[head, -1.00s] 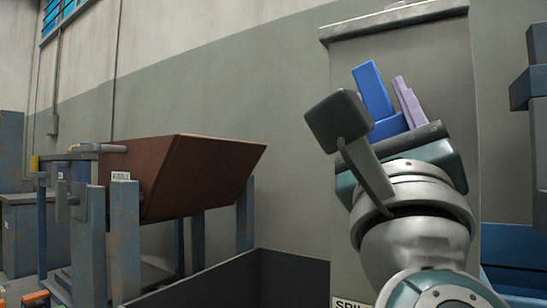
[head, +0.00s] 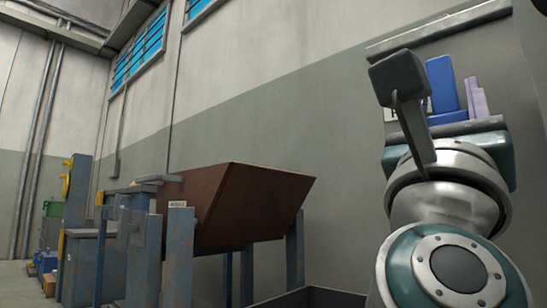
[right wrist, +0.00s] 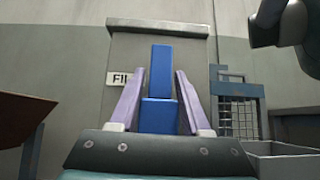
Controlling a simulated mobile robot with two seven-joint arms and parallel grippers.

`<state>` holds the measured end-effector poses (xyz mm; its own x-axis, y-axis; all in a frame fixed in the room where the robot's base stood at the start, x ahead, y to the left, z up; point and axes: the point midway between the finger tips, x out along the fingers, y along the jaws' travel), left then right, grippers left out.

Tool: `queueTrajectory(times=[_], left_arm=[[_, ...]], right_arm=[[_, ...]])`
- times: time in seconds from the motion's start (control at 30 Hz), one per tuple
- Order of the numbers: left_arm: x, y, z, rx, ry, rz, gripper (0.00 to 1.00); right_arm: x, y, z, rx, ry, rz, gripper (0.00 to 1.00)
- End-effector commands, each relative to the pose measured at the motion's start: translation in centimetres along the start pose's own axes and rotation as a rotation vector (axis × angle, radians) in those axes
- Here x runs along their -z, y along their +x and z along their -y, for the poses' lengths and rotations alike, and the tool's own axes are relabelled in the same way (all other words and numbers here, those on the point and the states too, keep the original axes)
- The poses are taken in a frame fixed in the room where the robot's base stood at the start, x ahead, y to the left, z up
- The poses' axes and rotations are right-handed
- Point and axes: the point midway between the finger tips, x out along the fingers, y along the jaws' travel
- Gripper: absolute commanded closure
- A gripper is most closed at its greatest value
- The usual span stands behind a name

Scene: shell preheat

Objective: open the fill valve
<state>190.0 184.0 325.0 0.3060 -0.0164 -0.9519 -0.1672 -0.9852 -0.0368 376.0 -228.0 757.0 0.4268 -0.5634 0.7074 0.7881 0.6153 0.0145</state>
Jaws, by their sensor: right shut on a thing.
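My right gripper (head: 454,98) is raised in front of a grey cabinet (head: 385,70) at the right of the head view. In the right wrist view its two lavender fingers (right wrist: 161,75) stand on either side of a blue handle (right wrist: 161,62). The gripper is shut on this handle, which has a narrow upper part and a wider lower block. The handle (head: 441,82) also shows in the head view, partly behind my wrist. A label starting with "FI" (right wrist: 116,79) is on the cabinet, its rest hidden by a finger. My left gripper is out of view.
A brown tilted hopper (head: 250,200) on blue-grey posts stands left of my right arm. A dark-walled bin (head: 310,297) lies below it. In the right wrist view a blue mesh frame (right wrist: 238,110) and a grey bin (right wrist: 285,160) are right of the cabinet.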

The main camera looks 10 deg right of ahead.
Motion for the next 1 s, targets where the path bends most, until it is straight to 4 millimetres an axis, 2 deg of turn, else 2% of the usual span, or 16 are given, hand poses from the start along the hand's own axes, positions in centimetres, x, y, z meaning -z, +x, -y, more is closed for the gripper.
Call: queueTrajectory(times=[0.1,0.13,0.23,0.57,0.67,1.0], left_arm=[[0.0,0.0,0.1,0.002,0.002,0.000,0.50],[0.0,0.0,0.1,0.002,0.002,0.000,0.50],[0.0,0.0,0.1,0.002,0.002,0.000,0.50],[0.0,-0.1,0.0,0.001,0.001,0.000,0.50],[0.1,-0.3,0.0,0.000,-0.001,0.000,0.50],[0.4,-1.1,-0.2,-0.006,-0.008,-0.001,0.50]], right_arm=[[0.0,0.0,0.1,0.003,0.004,-0.003,1.00],[0.1,0.0,0.1,0.004,0.004,-0.003,0.52],[0.0,0.0,0.1,0.003,0.003,-0.002,0.40],[0.0,-0.5,0.0,-0.001,-0.001,-0.002,0.40],[0.1,-1.9,-0.1,-0.003,-0.003,-0.003,0.40],[0.0,-8.3,-0.1,-0.003,-0.001,-0.003,0.40]])
